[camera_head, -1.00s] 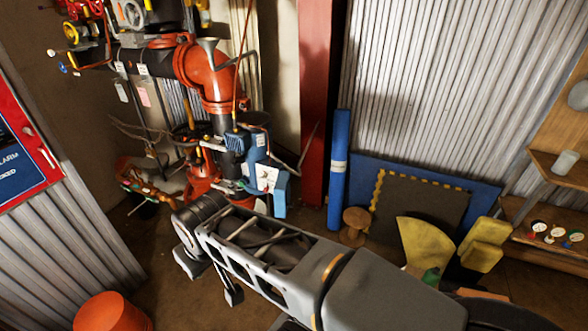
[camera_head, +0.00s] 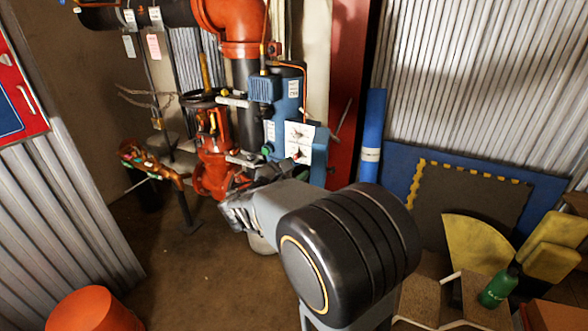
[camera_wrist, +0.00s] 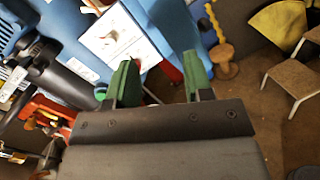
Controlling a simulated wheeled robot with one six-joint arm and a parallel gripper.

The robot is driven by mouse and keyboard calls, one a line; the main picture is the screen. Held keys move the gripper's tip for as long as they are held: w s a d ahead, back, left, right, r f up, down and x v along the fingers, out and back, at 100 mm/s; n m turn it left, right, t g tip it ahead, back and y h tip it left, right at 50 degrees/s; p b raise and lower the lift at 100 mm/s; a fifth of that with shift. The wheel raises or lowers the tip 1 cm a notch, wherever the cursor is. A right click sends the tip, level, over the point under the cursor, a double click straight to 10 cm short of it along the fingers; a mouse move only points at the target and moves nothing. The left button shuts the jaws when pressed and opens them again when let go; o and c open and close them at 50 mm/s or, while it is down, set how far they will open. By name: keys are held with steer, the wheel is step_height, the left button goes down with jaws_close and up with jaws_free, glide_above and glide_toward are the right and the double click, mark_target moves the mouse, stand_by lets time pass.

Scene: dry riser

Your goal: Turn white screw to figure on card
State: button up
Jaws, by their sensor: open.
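A blue unit (camera_head: 287,98) stands against the pipework in the head view, with a white card (camera_head: 299,138) on its front. The card has small dark and reddish marks or knobs, too small to read. The card also shows in the wrist view (camera_wrist: 113,38), on the blue unit at upper left, past my left fingertip. My gripper (camera_wrist: 160,78) is open and empty, its two green fingertips wide apart, pointing toward the unit's lower part. It is not touching the card. I cannot make out the white screw or the figure. In the head view my arm hides the area below the unit.
Orange-red valves and pipes (camera_head: 215,150) stand left of the blue unit. A blue roll (camera_head: 372,135) and a red post (camera_head: 345,80) stand to its right. Blue and dark mats, yellow pieces and a green bottle (camera_head: 498,288) are at right. The brown floor (camera_head: 180,280) is open at left.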

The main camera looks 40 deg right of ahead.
mark_target(295, 139)
steer(key=w+a+f+n+t+h+b, duration=0.2)
steer(key=w+f+n+t+b, duration=0.2)
steer(key=w+n+t, duration=0.15)
steer(key=shift+n, duration=0.35)
steer(key=x, duration=0.4)
steer(key=b+x, duration=0.1)
steer(key=x, duration=0.8)
steer(key=shift+w+d+r+b, duration=0.1)
steer(key=shift+w+r+b, duration=0.2)
steer(key=shift+w, duration=0.2)
steer(key=shift+c, duration=0.4)
jaws_close()
